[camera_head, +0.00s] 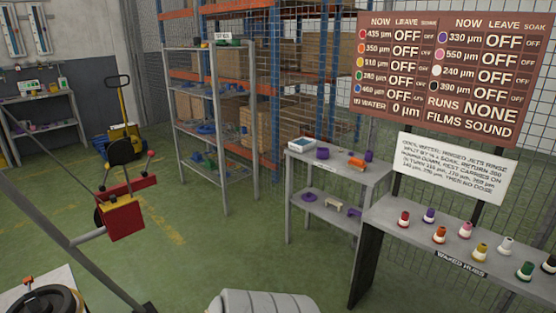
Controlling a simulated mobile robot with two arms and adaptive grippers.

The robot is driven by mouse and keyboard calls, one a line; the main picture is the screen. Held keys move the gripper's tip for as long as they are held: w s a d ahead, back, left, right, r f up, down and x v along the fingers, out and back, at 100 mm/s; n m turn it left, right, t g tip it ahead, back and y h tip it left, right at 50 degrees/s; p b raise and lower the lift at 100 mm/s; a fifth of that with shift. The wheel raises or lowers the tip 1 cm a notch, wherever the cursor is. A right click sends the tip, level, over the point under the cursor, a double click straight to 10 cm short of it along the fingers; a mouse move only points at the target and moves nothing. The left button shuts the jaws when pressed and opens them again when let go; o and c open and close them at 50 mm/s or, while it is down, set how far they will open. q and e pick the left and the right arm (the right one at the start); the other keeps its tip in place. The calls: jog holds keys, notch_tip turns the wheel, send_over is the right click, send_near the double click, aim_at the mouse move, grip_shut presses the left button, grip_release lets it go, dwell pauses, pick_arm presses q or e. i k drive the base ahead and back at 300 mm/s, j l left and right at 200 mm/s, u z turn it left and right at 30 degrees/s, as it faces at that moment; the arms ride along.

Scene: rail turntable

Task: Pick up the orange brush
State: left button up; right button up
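A small orange item (357,163), which looks like the orange brush, lies on the top of a grey two-level shelf unit (336,173) right of centre. It is too small to make out bristles. A purple round item (322,153) is to its left and a purple upright item (369,156) is just behind it to the right. Nothing covers the orange item from this side. Neither of my grippers can be made out in the head view.
A grey bench (385,215) with several coloured hubs stands at right, below a sign board (450,75). A red and yellow device (124,217) with a long grey bar is at left. A ribbed grey cylinder (262,303) is at bottom centre. Green floor (220,255) is open before the shelf.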

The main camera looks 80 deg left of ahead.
aim_at(359, 164)
jog(key=u, duration=2.05)
jog(key=z, duration=4.05)
jog(key=u, duration=4)
